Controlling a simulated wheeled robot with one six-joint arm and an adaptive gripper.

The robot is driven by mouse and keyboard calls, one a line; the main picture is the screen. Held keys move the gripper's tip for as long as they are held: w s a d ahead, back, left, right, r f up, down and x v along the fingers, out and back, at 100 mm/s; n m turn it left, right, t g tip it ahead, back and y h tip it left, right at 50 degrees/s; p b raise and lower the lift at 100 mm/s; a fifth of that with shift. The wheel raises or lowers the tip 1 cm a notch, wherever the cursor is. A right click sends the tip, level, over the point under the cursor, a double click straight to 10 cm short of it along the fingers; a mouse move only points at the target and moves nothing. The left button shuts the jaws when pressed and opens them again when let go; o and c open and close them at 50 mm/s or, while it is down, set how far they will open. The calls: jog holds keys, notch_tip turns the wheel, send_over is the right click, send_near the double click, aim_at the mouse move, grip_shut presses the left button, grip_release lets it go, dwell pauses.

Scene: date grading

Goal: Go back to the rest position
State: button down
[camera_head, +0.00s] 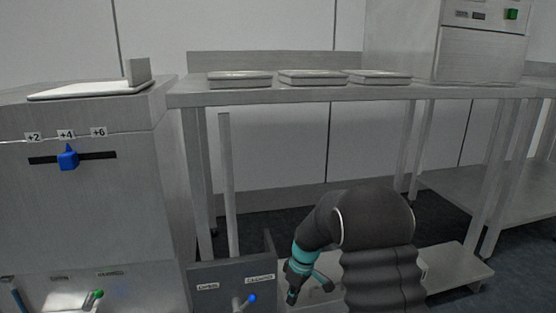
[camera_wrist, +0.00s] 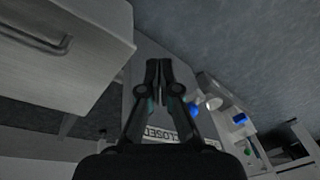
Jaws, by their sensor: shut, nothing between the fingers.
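My gripper (camera_head: 293,296) hangs low at the front, at the end of my bent dark arm with a teal band. In the wrist view my gripper (camera_wrist: 161,66) has its two dark fingers together with nothing between them. In the head view it is just right of a grey panel (camera_head: 230,272) with two labels and a lever with a blue knob (camera_head: 252,298). The wrist view shows a "CLOSED" label (camera_wrist: 160,133) behind the fingers and a blue knob (camera_wrist: 193,110) to their right, apart from them.
A steel machine (camera_head: 90,200) at left has a blue slider (camera_head: 67,157) near "+4" and a green knob (camera_head: 98,294). Several shallow trays, one at the middle (camera_head: 313,84), stand on the steel table (camera_head: 450,93). A low shelf (camera_head: 455,262) lies beside my arm.

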jog(key=s+d+r+m+t+h+p, duration=0.1)
jog(key=s+d+r+m+t+p, duration=0.2)
jog(key=s+r, duration=1.3)
jog(key=s+d+r+m+t+h+p, duration=0.1)
jog(key=s+d+r+m+t+p, duration=0.2)
jog(key=s+d+r+m+p, duration=0.4)
jog(key=s+d+r+m, duration=0.1)
jog(key=s+r, duration=0.8)
jog(key=r, duration=0.4)
jog(key=shift+s+d+p, duration=0.15)
jog(key=shift+d+p, duration=0.05)
jog(key=shift+p, duration=0.15)
